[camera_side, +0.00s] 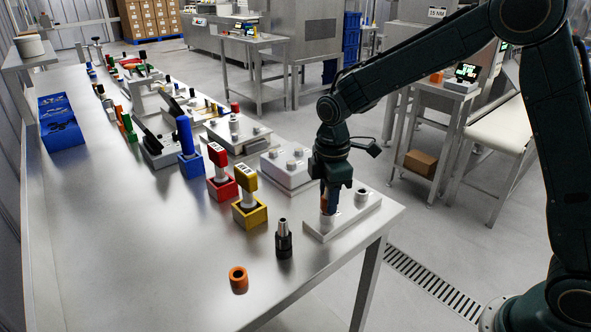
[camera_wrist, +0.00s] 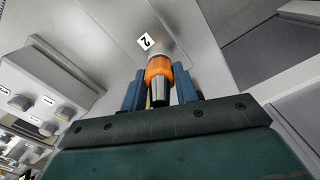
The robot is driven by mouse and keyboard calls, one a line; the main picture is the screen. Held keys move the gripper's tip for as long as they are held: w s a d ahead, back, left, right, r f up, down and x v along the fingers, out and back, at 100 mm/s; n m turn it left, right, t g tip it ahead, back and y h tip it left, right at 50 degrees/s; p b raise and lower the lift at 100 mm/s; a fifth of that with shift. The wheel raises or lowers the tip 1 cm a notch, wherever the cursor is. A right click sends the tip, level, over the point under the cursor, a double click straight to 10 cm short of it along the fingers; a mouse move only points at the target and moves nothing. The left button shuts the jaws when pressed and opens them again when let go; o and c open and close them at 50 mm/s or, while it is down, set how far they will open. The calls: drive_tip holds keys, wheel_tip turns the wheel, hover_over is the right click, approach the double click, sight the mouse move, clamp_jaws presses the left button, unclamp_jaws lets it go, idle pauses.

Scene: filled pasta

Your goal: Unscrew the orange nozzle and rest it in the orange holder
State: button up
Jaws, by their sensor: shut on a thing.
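The orange nozzle (camera_wrist: 158,68) sits between my gripper's (camera_wrist: 158,88) two blue fingers in the wrist view, an orange collar with a metal tip. My gripper is shut on it. In the side view my gripper (camera_side: 327,198) points down over the white plate (camera_side: 345,222) at the table's near right corner. Only a little of the orange nozzle (camera_side: 325,206) shows there, just above the plate; its lower joint is too small to judge. The orange holder (camera_side: 238,279), a short open ring, stands apart on the table at the front and looks empty.
A black holder with a metal-tipped nozzle (camera_side: 283,240) stands between the orange holder and the plate. A second metal fitting (camera_side: 361,195) stands on the plate. Yellow (camera_side: 249,213), red (camera_side: 222,188) and blue (camera_side: 191,165) holders stand behind. The table front left is bare.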

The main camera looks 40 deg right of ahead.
drive_tip(key=n, duration=1)
idle(0.7)
drive_tip(key=shift+n, duration=0.5)
drive_tip(key=n, duration=1)
drive_tip(key=shift+r, duration=0.1)
drive_tip(key=o, duration=1.2)
drive_tip(key=shift+c, duration=0.2)
